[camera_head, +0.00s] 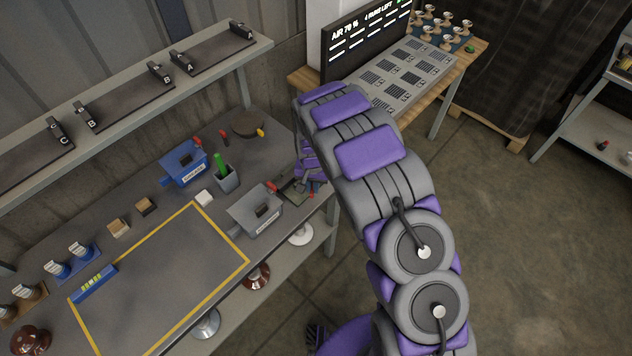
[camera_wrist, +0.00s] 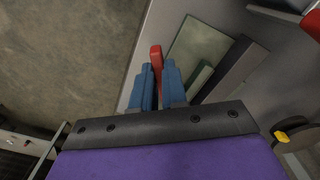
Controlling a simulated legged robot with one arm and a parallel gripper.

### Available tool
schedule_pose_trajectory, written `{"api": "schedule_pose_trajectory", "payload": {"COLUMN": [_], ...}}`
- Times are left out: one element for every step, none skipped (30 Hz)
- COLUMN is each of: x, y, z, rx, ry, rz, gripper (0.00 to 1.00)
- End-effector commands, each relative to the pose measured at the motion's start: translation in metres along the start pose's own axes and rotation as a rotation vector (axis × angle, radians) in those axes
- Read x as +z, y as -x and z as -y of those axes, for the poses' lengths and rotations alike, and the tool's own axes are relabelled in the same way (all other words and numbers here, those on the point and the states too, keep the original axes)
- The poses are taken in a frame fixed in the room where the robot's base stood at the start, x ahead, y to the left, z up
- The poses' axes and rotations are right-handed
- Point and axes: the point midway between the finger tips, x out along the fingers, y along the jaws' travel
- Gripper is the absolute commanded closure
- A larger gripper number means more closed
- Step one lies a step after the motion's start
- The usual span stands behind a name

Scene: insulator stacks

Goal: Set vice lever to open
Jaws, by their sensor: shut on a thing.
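A small red lever (camera_wrist: 156,58) stands between the two blue fingers of my gripper (camera_wrist: 158,82) in the wrist view; the gripper is shut on it. Beside it lies a grey-green plate (camera_wrist: 196,52) with dark bars along it, which looks like part of the vice. In the head view my gripper (camera_head: 303,186) is at the right end of the workbench, partly hidden by my purple and grey arm. The vice (camera_head: 292,192) shows there only in part, with a bit of red near the bench edge. I cannot tell the lever's exact setting.
A grey labelled box (camera_head: 255,215) and a blue labelled box (camera_head: 183,163) stand on the workbench left of my gripper. A grey cup (camera_head: 226,180) with a green-handled tool is between them. A brown disc (camera_head: 248,124) lies behind. The yellow-framed area (camera_head: 165,270) is mostly clear.

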Motion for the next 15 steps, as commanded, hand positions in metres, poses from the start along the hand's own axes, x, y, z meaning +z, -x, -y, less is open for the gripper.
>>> {"api": "schedule_pose_trajectory", "payload": {"x": [0.006, 0.006, 0.006, 0.006, 0.005, 0.005, 0.005, 0.004, 0.004, 0.003, 0.003, 0.003, 0.002, 0.002, 0.002], "y": [-0.002, -0.002, -0.003, -0.003, -0.003, -0.003, -0.003, -0.003, -0.004, -0.004, -0.004, -0.004, -0.004, -0.005, -0.005], "z": [0.000, 0.002, 0.004, 0.006, 0.008, 0.010, 0.012, 0.013, 0.016, 0.017, 0.018, 0.020, 0.021, 0.023, 0.024], "rx": [0.009, 0.009, 0.009, 0.010, 0.010, 0.010, 0.010, 0.009, 0.009, 0.010, 0.010, 0.011, 0.011, 0.012, 0.013], "ry": [-0.044, -0.072, -0.110, -0.138, -0.165, -0.200, -0.227, -0.253, -0.286, -0.311, -0.335, -0.364, -0.386, -0.407, -0.432], "rz": [0.019, 0.019, 0.018, 0.018, 0.017, 0.017, 0.016, 0.016, 0.015, 0.015, 0.014, 0.014, 0.014, 0.014, 0.015], "gripper": [1.00, 1.00, 1.00, 1.00, 1.00, 1.00, 1.00, 1.00, 1.00, 1.00, 1.00, 1.00, 1.00, 1.00, 1.00]}}
